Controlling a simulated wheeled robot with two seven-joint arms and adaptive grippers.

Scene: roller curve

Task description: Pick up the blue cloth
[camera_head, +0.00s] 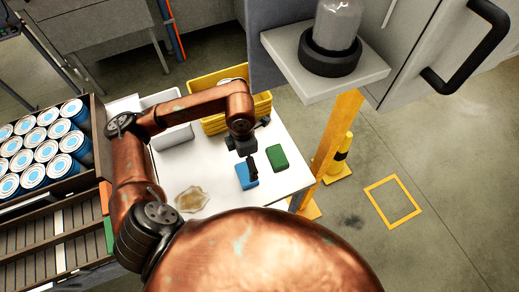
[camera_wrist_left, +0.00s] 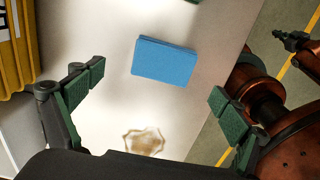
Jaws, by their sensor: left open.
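The blue cloth (camera_head: 246,175) is a small flat block lying on the white table (camera_head: 221,197). In the left wrist view the blue cloth (camera_wrist_left: 164,62) lies beyond and between my open fingertips, with a gap all round. My left gripper (camera_head: 249,158) is above the cloth in the head view and hides part of it. In the left wrist view the left gripper (camera_wrist_left: 158,92) has its green-padded fingers wide apart with nothing between them.
A green block (camera_head: 277,157) lies right of the cloth. A brown stain (camera_head: 192,199) is on the table. A yellow bin (camera_head: 214,122) and a white bin (camera_head: 168,135) stand behind. A crate of cans (camera_head: 62,185) is at left; a yellow post (camera_head: 331,145) at right.

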